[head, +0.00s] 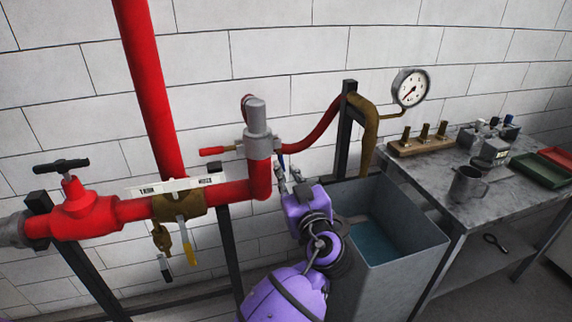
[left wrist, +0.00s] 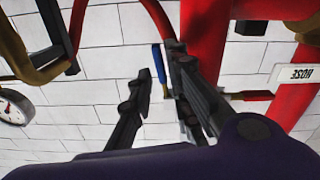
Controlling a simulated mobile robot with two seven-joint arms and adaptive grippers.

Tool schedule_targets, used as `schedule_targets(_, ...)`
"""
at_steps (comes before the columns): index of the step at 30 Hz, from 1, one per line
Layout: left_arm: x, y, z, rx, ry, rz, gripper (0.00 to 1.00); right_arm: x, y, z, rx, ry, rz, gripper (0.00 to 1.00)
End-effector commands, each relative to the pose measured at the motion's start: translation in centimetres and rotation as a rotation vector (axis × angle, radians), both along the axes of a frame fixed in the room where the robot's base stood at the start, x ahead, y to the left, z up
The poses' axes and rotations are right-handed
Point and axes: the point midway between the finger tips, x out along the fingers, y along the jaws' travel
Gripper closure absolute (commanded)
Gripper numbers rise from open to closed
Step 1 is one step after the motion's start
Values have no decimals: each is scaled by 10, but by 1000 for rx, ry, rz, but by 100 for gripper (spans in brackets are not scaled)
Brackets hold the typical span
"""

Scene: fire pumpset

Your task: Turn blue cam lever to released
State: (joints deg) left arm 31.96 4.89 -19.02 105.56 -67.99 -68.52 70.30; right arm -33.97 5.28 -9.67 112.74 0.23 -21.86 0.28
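The blue cam lever (head: 281,161) hangs below the grey coupling (head: 258,130) on the red pipe, at its right side. In the left wrist view the blue lever (left wrist: 157,60) shows between my finger ends, closer to the right-hand finger. My left gripper (head: 287,176) is open, just below and right of the lever in the head view. In the left wrist view its fingers (left wrist: 158,72) stand apart with wall visible between them. I cannot tell whether a finger touches the lever. My right gripper is in neither view.
A red-handled lever (head: 213,151) sticks out left of the coupling. A red hose (head: 315,127) arches right to a dark post. A grey water tank (head: 408,251) stands below right of my gripper. A pressure gauge (head: 410,88) and a cluttered bench (head: 455,213) are farther right.

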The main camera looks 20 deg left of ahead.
Motion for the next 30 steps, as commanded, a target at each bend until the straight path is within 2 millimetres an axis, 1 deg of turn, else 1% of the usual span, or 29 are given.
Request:
schedule_targets(1, 8, 6, 6, 4, -6, 1, 83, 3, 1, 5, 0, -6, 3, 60)
schedule_targets(3, 16, 12, 6, 4, -6, 1, 83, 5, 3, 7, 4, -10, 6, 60)
schedule_targets(6, 27, 18, 4, 3, -3, -1, 83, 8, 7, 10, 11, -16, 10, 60)
schedule_targets(9, 32, 22, 3, 1, -2, -2, 83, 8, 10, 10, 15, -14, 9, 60)
schedule_targets(18, 35, 23, 0, 0, 1, -2, 83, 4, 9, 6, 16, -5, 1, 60)
schedule_targets(20, 35, 23, 0, 0, 1, -2, 89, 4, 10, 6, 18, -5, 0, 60)
schedule_targets(22, 35, 23, 0, 0, 1, -2, 99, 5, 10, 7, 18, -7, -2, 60)
schedule_targets(23, 35, 23, 0, 0, 1, -2, 100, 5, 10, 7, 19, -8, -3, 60)
schedule_targets(30, 34, 23, 0, 0, 1, -2, 100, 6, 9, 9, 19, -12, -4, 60)
